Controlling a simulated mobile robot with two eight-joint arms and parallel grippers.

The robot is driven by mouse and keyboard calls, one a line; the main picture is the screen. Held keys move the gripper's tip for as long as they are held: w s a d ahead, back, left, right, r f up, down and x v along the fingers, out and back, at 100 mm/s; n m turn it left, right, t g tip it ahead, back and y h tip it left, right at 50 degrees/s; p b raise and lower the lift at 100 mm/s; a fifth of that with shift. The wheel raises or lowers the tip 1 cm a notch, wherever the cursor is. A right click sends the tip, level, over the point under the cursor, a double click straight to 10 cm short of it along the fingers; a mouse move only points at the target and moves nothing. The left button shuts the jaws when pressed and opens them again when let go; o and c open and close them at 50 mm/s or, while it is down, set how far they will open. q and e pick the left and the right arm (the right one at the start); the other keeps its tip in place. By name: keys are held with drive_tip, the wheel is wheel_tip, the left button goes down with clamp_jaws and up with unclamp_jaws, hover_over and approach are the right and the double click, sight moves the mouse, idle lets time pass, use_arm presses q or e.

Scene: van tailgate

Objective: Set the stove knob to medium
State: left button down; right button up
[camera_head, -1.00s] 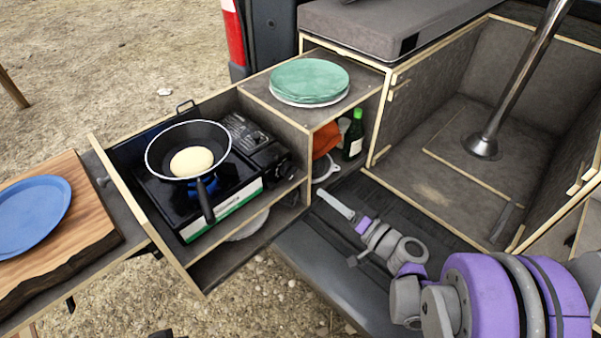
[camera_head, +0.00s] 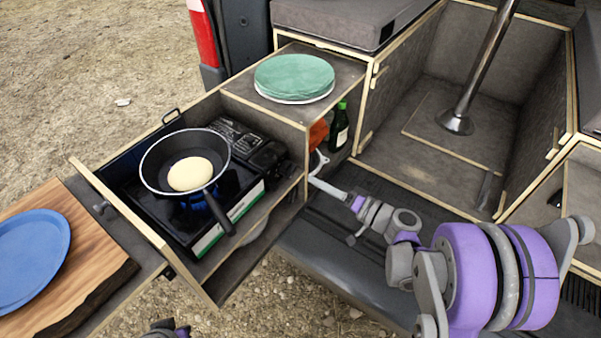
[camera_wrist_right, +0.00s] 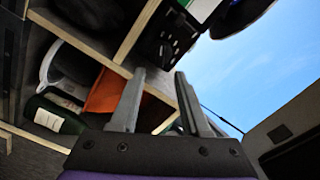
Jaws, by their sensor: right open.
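The black camping stove (camera_head: 245,203) sits in the pulled-out drawer with a blue flame under the pan. Its control end (camera_head: 268,158) is on the right, near the drawer's side wall; the knob is too dark and small to make out, so its setting cannot be told. The black frying pan (camera_head: 222,150) holds a round pale yellow food (camera_head: 190,174). My right gripper (camera_head: 314,181) is open and empty, just right of the drawer's corner, below and right of the stove's control end. In the wrist view its fingers (camera_wrist_right: 158,88) are apart, with the stove's dark underside (camera_wrist_right: 168,38) above. My left arm barely shows (camera_head: 168,329).
The wooden drawer wall (camera_head: 292,135) and shelf edges stand close to my right gripper. A green bottle (camera_head: 339,127), an orange item (camera_head: 318,134) and a white-handled item (camera_head: 320,160) fill the compartment. Green-topped plates (camera_head: 294,78) lie above. A blue plate (camera_head: 30,250) is left.

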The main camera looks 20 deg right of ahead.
sight(289, 169)
drive_tip(key=x, duration=0.6)
drive_tip(key=shift+a, duration=0.15)
drive_tip(key=shift+w, duration=0.15)
drive_tip(key=shift+c, duration=0.2)
clamp_jaws()
